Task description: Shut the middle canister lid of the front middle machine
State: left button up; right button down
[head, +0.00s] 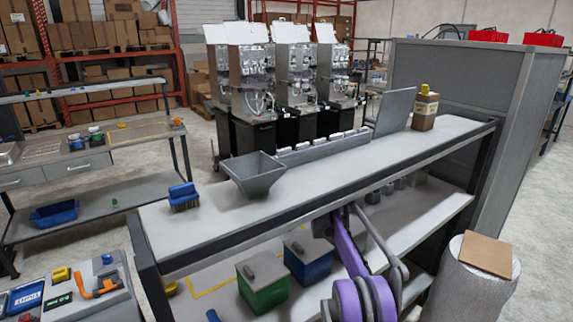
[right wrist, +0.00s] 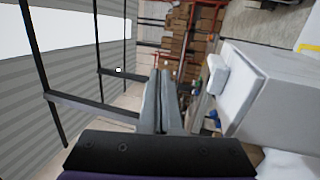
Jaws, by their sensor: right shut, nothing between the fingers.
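Several dispenser machines stand in a row behind the long bench in the head view. The middle one (head: 295,70) has a clear, metallic front and a black base. A white lid panel (head: 292,32) stands raised at its top. Its separate canister lids are too small to tell apart. My right gripper (right wrist: 161,72) is shut and empty in the right wrist view, its two grey fingers together and apart from anything. A purple arm of mine shows low in the head view; its gripper is not clear there. My left gripper is in neither view.
A pale box-like body (right wrist: 275,95) is right of my right fingers.

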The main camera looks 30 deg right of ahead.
jog(key=shift+s+f, duration=0.2)
jog(key=shift+s, duration=0.05)
jog(key=b+v, duration=0.3)
jog(key=v, duration=0.6)
jog(key=s+a+f+m+g+h, duration=0.3)
jog(key=s+a+m+g+h, duration=0.25)
jog(key=s+a+m, duration=0.75)
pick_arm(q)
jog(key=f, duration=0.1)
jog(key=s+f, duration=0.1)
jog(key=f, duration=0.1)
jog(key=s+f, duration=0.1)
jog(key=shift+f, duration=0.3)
pick_arm(e)
jog(key=s+a+f+m+g+y, duration=0.1)
jog(key=s+a+f+g+y, duration=0.1)
jog(key=s+a+f, duration=0.4)
jog(key=s+a+f+m+g+y, duration=0.2)
jog(key=s+a+f+g, duration=0.2)
jog(key=s, duration=1.1)
jog(key=s+a+f+m+g+y, duration=0.1)
jog(key=s+a+f+g+y, duration=0.1)
jog(key=s+a+f, duration=0.6)
notch_tip(320, 180, down, 3)
jog(key=s+g, duration=0.1)
jog(key=s, duration=0.2)
jog(key=shift+a+m+g, duration=0.35)
jog(key=shift+a+m, duration=0.05)
jog(key=shift+r, duration=0.1)
